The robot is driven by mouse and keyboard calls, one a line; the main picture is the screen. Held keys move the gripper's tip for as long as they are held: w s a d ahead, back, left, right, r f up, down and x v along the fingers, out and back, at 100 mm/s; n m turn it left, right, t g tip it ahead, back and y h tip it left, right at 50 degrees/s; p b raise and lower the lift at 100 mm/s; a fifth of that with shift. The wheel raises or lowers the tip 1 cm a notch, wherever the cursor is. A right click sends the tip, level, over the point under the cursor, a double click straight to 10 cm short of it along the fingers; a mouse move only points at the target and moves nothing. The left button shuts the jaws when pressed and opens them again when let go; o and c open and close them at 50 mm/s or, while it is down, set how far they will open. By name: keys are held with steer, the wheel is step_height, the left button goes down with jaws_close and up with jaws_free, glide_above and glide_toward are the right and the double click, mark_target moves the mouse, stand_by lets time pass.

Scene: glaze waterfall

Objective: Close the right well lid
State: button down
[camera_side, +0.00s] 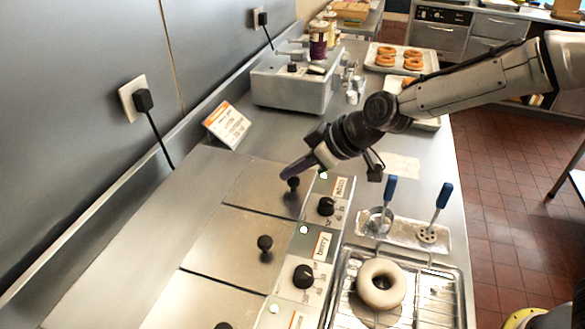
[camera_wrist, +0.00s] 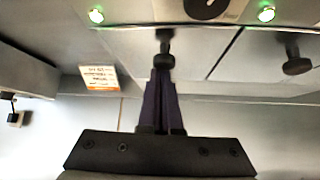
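The far steel well lid (camera_side: 249,193) lies flat in the row of wells, with a black knob (camera_side: 293,183). My gripper (camera_side: 284,177) has purple fingers and is at this knob, angled down to the left. In the wrist view the fingers (camera_wrist: 161,72) are together, with their tips right at the knob's top (camera_wrist: 165,61). I cannot tell whether they touch it; they do not appear to grip it. The middle lid (camera_side: 238,236), beside the berry label, also lies flat with its own knob (camera_side: 265,243). A nearer lid (camera_side: 195,304) is partly cut off.
Control dials (camera_side: 326,206) and green lights run along the wells' right side. A sign card (camera_side: 227,124) and a grey machine (camera_side: 290,85) stand beyond. A rack with a white-glazed donut (camera_side: 381,284) and a tray with blue-handled tools (camera_side: 400,231) are to the right.

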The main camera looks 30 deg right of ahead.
mark_target(276, 183)
steer(key=w, duration=0.1)
steer(key=a, duration=0.1)
steer(key=w+a, duration=0.1)
steer(key=shift+w+r, duration=0.25)
steer(key=shift+w, duration=0.1)
steer(key=shift+w+a+r, duration=0.1)
steer(key=shift+w+r, duration=0.05)
steer(key=shift+r, duration=0.15)
steer(key=s+d+r+m+t, duration=0.1)
steer(key=s+d+r, duration=0.2)
steer(key=d+r, duration=0.35)
steer(key=s+d+r+t, duration=0.1)
steer(key=s+d+r, duration=0.35)
steer(key=r, duration=0.25)
steer(key=s+d+r+m+h, duration=0.1)
steer(key=s+d+r+h, duration=0.1)
steer(key=s+d, duration=0.45)
steer(key=s+d+f+m+g+h, duration=0.1)
steer(key=s+d+f, duration=0.4)
steer(key=s, duration=0.5)
steer(key=s+d+f+m+g+h, duration=0.2)
steer(key=s+d+f+m, duration=0.2)
steer(key=s, duration=0.5)
step_height(276, 183, down, 2)
steer(key=shift+s+d+f, duration=0.15)
steer(key=shift+s+d, duration=0.25)
steer(key=shift+d, duration=0.15)
